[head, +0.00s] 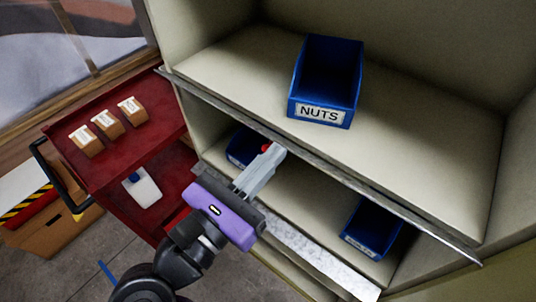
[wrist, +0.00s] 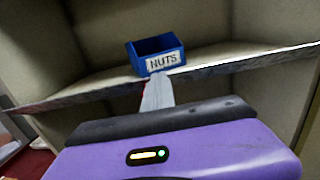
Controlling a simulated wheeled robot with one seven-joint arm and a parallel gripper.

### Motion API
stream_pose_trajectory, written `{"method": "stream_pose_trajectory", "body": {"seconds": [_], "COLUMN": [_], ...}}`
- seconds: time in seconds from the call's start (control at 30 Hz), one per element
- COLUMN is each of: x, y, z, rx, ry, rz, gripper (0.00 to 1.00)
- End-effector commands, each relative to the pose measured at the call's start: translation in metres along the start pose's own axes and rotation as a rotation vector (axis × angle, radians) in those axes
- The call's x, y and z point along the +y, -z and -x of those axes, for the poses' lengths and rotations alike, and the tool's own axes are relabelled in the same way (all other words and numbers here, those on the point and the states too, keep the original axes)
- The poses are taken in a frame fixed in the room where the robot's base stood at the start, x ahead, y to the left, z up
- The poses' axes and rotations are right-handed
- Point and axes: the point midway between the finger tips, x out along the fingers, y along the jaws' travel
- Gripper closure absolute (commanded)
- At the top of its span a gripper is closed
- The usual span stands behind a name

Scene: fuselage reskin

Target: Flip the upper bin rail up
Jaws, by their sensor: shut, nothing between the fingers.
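The upper bin rail (head: 375,186) is a long, thin grey metal strip along the front edge of the upper shelf. It does not stand up in front of the blue NUTS bin (head: 322,88), whose label is fully visible. In the wrist view the rail (wrist: 235,66) crosses below the NUTS bin (wrist: 157,55). My gripper (head: 271,153) is shut and empty, its grey fingers pointing up at the rail's left-middle part. The fingertips (wrist: 156,83) overlap the rail's lower edge in the wrist view. I cannot tell whether they touch it.
The lower shelf holds a blue bin (head: 243,148) at left, partly hidden, and another blue bin (head: 372,229) at right. A wide metal strip (head: 318,258) runs along its front. A red cart (head: 115,165) with small boxes stands at left. A small red spot shows beside the fingertips.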

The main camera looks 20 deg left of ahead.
Motion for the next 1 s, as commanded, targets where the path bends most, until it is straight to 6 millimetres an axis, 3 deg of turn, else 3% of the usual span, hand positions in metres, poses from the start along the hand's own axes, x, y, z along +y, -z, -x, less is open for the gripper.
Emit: {"method": "stream_pose_trajectory", "body": {"seconds": [0.13,0.27,1.0], "x": [0.0,0.001,0.0], "y": [-0.013,-0.022,-0.037], "z": [-0.006,-0.012,-0.042], "rx": [-0.001,0.13,0.127], "ry": [0.001,-0.001,0.0], "rz": [-0.002,-0.011,-0.003], "gripper": [1.0,1.0,1.0]}}
